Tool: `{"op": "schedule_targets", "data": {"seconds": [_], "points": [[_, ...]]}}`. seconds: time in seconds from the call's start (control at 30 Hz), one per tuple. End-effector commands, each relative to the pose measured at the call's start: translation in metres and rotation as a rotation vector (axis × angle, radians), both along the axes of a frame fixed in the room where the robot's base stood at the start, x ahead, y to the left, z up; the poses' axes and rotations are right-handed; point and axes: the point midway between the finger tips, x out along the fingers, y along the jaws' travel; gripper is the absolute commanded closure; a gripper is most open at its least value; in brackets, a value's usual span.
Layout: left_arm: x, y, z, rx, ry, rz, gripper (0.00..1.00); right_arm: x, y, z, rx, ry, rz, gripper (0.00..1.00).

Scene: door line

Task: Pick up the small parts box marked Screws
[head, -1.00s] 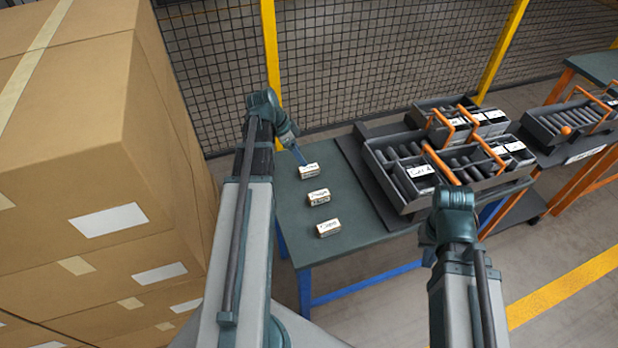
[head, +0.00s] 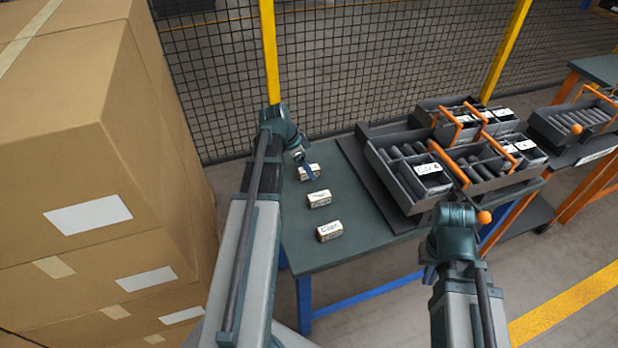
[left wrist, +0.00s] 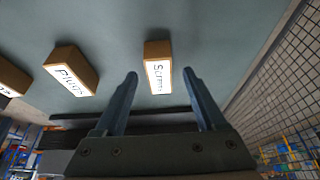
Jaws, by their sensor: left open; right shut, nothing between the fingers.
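Three small parts boxes with white labels stand in a row on the green table (head: 330,254). In the left wrist view the box marked Screws (left wrist: 157,66) lies ahead of and between the open fingers of my left gripper (left wrist: 160,88), apart from them. In the head view this is the farthest box (head: 310,172), partly covered by my left gripper (head: 307,168). The box marked Plugs (left wrist: 72,72) is left of it in the wrist view and is the middle box (head: 319,198) in the head view.
The third small box (head: 329,231) is nearest me. Grey trays (head: 405,190) with orange handles fill the table's right side. Large cartons (head: 75,150) stand at the left. A mesh fence (head: 370,70) runs behind the table.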

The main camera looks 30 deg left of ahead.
Motion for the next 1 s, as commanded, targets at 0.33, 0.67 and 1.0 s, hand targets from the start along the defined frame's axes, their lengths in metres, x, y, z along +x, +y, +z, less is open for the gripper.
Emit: {"op": "schedule_targets", "data": {"seconds": [0.33, 0.67, 1.0], "points": [[0.0001, -0.0001, 0.0005, 0.000, 0.000, 0.000, 0.53, 0.0000, 0.0000, 0.0005, 0.000, 0.000, 0.000, 1.00], [0.0000, 0.0000, 0.0004, 0.000, 0.000, 0.000, 1.00, 0.0000, 0.0001, 0.0005, 0.000, 0.000, 0.000, 1.00], [0.0000, 0.0000, 0.0028, 0.000, 0.000, 0.000, 1.00, 0.0000, 0.0000, 0.0028, 0.000, 0.000, 0.000, 1.00]]}}
